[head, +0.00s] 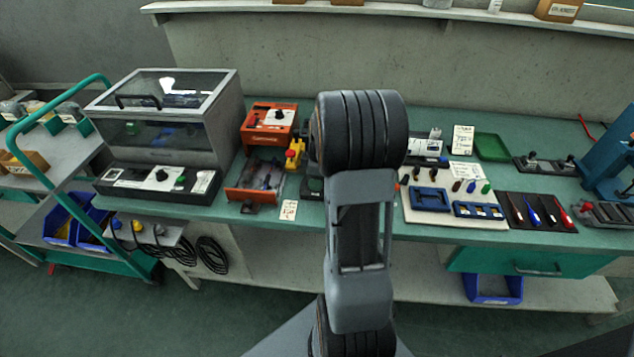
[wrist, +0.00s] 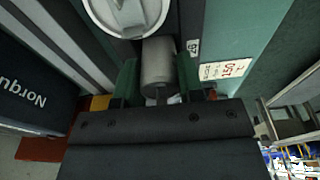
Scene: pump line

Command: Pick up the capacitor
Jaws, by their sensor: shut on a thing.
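The capacitor (wrist: 158,60) is a small grey metal cylinder in the wrist view. My gripper (wrist: 157,78) has its two green-padded fingers on either side of it and is shut on it. The cylinder's far end lies close to a larger round silver-white part (wrist: 126,14); I cannot tell whether they touch. In the head view my arm hides the gripper and the capacitor.
A white tag with red print (wrist: 226,70) lies right of the fingers. In the head view an orange unit (head: 268,125) and a clear-lidded cabinet (head: 165,130) stand left of my arm. A white board with blue holders (head: 455,215) and a dark tool mat (head: 537,225) lie right.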

